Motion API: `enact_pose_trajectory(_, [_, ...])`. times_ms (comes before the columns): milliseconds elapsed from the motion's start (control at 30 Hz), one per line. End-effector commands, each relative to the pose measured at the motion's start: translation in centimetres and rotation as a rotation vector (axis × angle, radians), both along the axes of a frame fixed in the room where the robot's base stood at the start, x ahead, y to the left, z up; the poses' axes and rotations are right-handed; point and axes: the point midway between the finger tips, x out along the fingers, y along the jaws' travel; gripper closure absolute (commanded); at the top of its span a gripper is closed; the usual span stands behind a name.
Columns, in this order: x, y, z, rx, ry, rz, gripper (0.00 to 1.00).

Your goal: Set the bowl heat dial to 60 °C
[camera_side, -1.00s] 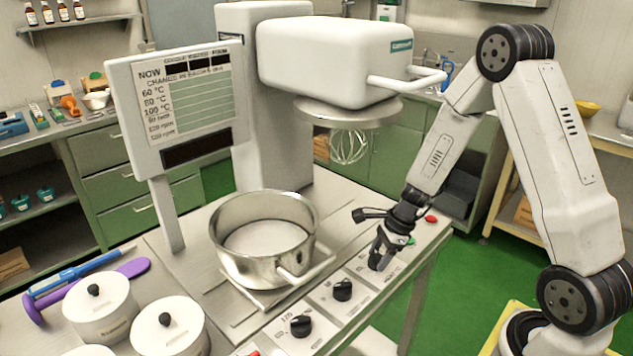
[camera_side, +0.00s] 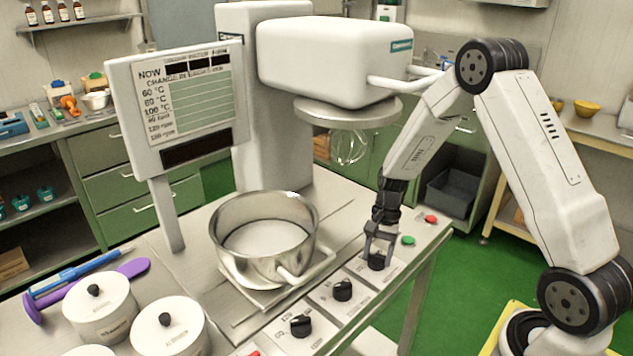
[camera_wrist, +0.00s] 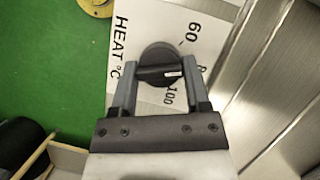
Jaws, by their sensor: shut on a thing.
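The bowl heat dial (camera_wrist: 158,65) is a round black knob with a raised bar and a white mark at the bar's right end. It sits on a white plate (camera_wrist: 150,22) printed "HEAT °C", 60, a partly hidden 80, and 100. In the wrist view the white mark points right, toward the partly hidden 80. My gripper (camera_wrist: 160,78) is shut on the dial, one finger at each end of the bar. In the side view my gripper (camera_side: 379,245) points down onto the dial (camera_side: 377,263), the farthest of the black knobs along the front edge.
Two other black knobs (camera_side: 342,290) (camera_side: 301,326) stand nearer the camera. Green (camera_side: 408,240) and red (camera_side: 431,219) buttons lie just beyond my gripper. A steel bowl (camera_side: 262,240) stands to its left. The mixer head (camera_side: 335,60) and whisk are above and behind.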

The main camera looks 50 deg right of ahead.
Motion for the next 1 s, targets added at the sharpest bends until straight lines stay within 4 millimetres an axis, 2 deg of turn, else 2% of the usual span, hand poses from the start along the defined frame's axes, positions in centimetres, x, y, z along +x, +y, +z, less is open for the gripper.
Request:
enact_pose_trajectory(600, [0.19, 0.27, 0.04, 0.002, 0.003, 0.545, 0.99])
enact_pose_trajectory(1000, [0.23, 0.29, 0.04, 0.002, 0.001, 0.681, 0.99])
